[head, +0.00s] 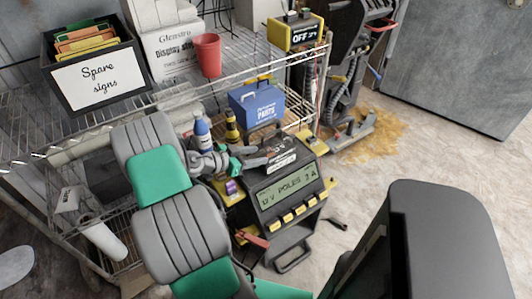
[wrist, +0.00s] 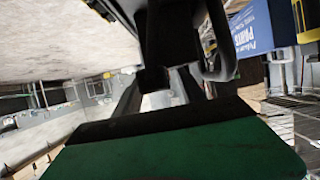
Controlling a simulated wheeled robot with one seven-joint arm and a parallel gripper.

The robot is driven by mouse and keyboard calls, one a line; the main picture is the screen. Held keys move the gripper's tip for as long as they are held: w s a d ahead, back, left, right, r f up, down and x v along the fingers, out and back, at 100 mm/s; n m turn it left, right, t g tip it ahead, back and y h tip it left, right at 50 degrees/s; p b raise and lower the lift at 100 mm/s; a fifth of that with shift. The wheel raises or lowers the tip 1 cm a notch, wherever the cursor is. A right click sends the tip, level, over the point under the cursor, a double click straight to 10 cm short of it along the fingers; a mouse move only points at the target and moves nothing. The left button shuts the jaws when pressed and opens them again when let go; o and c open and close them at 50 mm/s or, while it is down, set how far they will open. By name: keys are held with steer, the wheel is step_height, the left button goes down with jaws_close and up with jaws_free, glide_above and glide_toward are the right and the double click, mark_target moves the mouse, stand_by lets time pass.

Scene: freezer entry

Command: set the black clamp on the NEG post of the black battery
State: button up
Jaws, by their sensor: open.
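A red clamp (head: 254,238) hangs at the charger's left side. A small dark object with a reddish end (head: 338,224) lies right of the charger; I cannot tell if it is the black clamp. My gripper (head: 262,158) is open beside the labelled box. In the wrist view, dark parts (wrist: 155,45) fill the space beyond my fingers; the posts are not distinguishable.
A blue parts box (head: 257,103), also in the wrist view (wrist: 257,32), stands behind. Blue (head: 202,132) and dark (head: 232,127) bottles stand close to my wrist. A wire shelf (head: 170,95) above holds a red cup (head: 207,55). Floor at right is mostly open.

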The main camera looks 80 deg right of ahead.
steer(key=shift+s+d, duration=0.15)
jaws_close()
stand_by(0.4)
